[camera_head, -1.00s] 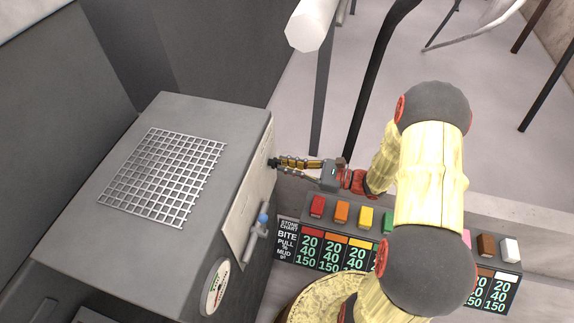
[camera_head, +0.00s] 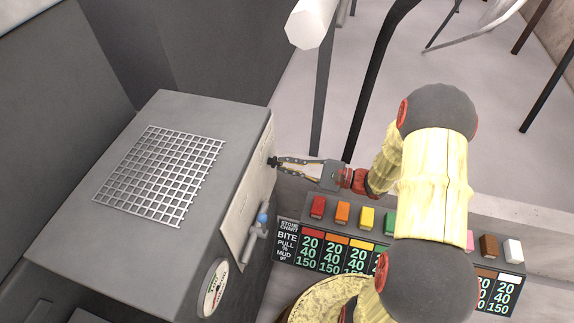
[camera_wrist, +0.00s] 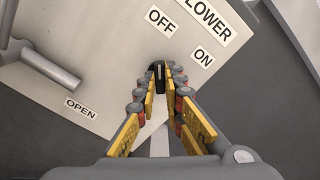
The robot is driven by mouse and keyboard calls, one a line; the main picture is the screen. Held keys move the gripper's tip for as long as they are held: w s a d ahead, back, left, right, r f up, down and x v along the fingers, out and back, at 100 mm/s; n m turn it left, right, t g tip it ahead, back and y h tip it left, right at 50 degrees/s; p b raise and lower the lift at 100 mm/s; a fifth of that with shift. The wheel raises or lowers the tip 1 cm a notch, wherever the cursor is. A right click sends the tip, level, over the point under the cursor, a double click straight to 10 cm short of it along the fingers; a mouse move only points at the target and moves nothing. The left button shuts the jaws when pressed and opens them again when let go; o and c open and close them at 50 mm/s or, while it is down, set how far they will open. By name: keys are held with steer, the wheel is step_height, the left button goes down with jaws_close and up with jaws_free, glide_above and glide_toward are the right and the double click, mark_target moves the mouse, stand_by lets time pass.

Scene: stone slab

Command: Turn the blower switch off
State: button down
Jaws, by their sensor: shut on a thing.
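The blower switch (camera_wrist: 157,73) is a small dark knob with a pale line, on the side panel of the grey box. In the wrist view it points up, roughly toward the OFF label (camera_wrist: 161,20); the ON label (camera_wrist: 203,55) is up and to its right. My gripper (camera_wrist: 158,82) is shut on the switch, one fingertip on each side of it, partly hiding it. In the head view my gripper (camera_head: 276,162) reaches in from the right to the panel, and the knob shows as a small dark spot at the fingertips.
The grey box (camera_head: 225,120) has a wire grid (camera_head: 160,175) on top. A blue-tipped lever (camera_head: 256,236) and a round gauge (camera_head: 215,288) sit on its side, nearer than the switch. A row of coloured blocks (camera_head: 342,212) with a chart stands below my arm.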

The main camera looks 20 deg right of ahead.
stand_by(0.3)
steer(key=c, duration=2)
jaws_free()
steer(key=shift+o, duration=0.5)
steer(key=v, duration=1.2)
